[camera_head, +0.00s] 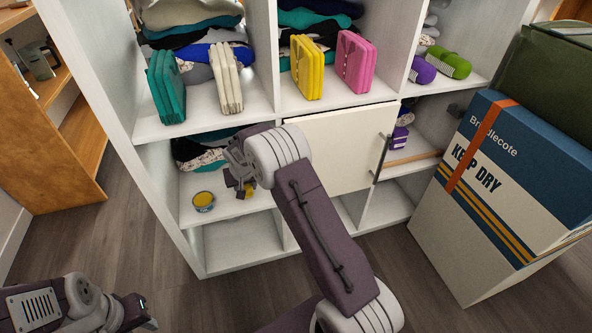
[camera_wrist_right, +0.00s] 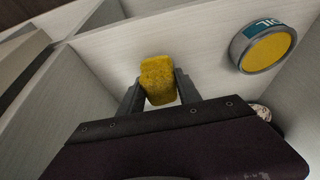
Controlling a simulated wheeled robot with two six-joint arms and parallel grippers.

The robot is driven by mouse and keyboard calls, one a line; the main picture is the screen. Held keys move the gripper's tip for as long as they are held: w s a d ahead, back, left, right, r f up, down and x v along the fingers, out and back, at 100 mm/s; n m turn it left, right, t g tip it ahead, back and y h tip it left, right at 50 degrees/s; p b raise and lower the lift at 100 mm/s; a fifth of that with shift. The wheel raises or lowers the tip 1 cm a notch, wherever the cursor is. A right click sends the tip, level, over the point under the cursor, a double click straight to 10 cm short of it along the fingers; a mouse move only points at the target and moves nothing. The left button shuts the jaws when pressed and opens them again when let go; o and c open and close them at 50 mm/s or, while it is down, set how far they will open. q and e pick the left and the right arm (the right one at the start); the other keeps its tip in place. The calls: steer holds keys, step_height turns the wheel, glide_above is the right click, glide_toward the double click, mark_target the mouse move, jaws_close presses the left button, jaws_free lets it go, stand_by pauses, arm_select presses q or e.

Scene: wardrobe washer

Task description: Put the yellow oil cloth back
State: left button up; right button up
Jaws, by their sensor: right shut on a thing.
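The yellow oil cloth (camera_wrist_right: 158,80) is a small, folded-looking yellow pad between the fingers of my right gripper (camera_wrist_right: 160,92) in the right wrist view. The gripper is shut on it. In the head view my right gripper (camera_head: 243,188) reaches into the lower left compartment of the white shelf unit (camera_head: 175,150), and a bit of yellow shows below its fingers. A round tin with a yellow top (camera_head: 203,201) stands on that compartment's floor, left of the gripper. It also shows in the right wrist view (camera_wrist_right: 264,48), marked "OIL". My left gripper (camera_head: 137,314) is at the bottom left, its fingers unclear.
Folded clothes (camera_head: 200,147) lie at the back of that compartment. A closed white door (camera_head: 335,148) with a dark handle is to its right. A large "KEEP DRY" box (camera_head: 500,185) stands at the right. The compartment below (camera_head: 240,242) looks empty.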

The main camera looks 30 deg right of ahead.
steer(key=shift+f, duration=0.35)
steer(key=o, duration=1.7)
steer(key=shift+o, duration=0.2)
steer(key=d+p+v, duration=0.1)
steer(key=p+v, duration=0.3)
steer(key=v, duration=0.5)
steer(key=shift+a+p, duration=0.35)
steer(key=shift+a, duration=0.1)
